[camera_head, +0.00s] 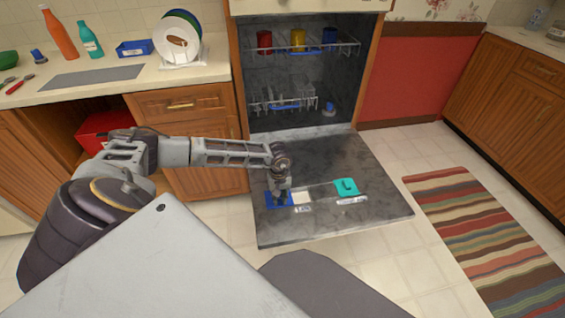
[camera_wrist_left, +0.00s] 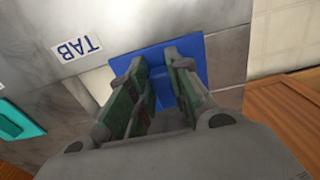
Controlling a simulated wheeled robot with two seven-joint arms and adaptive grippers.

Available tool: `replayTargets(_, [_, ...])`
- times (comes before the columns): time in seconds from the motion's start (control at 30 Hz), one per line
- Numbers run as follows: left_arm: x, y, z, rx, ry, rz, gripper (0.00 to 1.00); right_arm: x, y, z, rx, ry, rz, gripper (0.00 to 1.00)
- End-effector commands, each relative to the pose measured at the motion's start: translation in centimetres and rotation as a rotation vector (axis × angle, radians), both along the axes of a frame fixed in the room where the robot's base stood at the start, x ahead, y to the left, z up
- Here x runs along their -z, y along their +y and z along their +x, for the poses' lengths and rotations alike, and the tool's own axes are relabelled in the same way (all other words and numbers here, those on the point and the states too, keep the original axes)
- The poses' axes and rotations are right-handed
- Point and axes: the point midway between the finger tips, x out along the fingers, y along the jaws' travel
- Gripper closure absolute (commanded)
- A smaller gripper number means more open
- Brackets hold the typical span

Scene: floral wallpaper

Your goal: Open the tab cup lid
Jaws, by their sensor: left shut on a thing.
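The blue tab cup lid (camera_head: 271,201) lies on the inside of the open dishwasher door (camera_head: 340,223). Beside it is a pale square (camera_head: 302,198), with a label below it in the head view. In the left wrist view that label reads TAB (camera_wrist_left: 76,47), and the blue lid (camera_wrist_left: 196,52) has a raised blue grip in its middle. My left gripper (camera_head: 283,198) reaches down over the lid. In the left wrist view its fingers (camera_wrist_left: 157,78) are shut on the raised grip, one on each side. My right gripper is not in view.
A teal lid (camera_head: 346,188) sits on the door right of the pale square. The dishwasher racks (camera_head: 284,103) are above and behind, with cups in the top one. The counter (camera_head: 110,88) and wooden cabinets (camera_head: 185,108) are at left. A striped rug (camera_head: 490,240) lies at right.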

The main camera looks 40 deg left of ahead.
Motion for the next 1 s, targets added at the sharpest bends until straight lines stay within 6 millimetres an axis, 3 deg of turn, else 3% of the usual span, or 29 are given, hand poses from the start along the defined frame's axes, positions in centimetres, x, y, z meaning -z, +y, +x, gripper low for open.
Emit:
replayTargets(0.13, [0.0,0.0,0.0,-0.001,0.0,0.0,1.0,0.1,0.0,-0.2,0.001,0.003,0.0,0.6])
replayTargets(0.17, [0.0,0.0,0.0,-0.001,0.0,0.0,0.79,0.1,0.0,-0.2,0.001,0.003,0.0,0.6])
replayTargets(0.33, [0.0,0.0,0.0,-0.001,-0.001,0.001,0.59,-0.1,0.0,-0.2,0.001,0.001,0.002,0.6])
replayTargets(0.73, [-0.2,0.0,0.1,0.0,-0.001,0.0,0.59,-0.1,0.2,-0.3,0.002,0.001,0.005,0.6])
replayTargets(1.0, [-2.2,0.1,0.1,-0.001,-0.002,0.001,0.59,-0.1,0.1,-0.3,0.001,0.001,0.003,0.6])
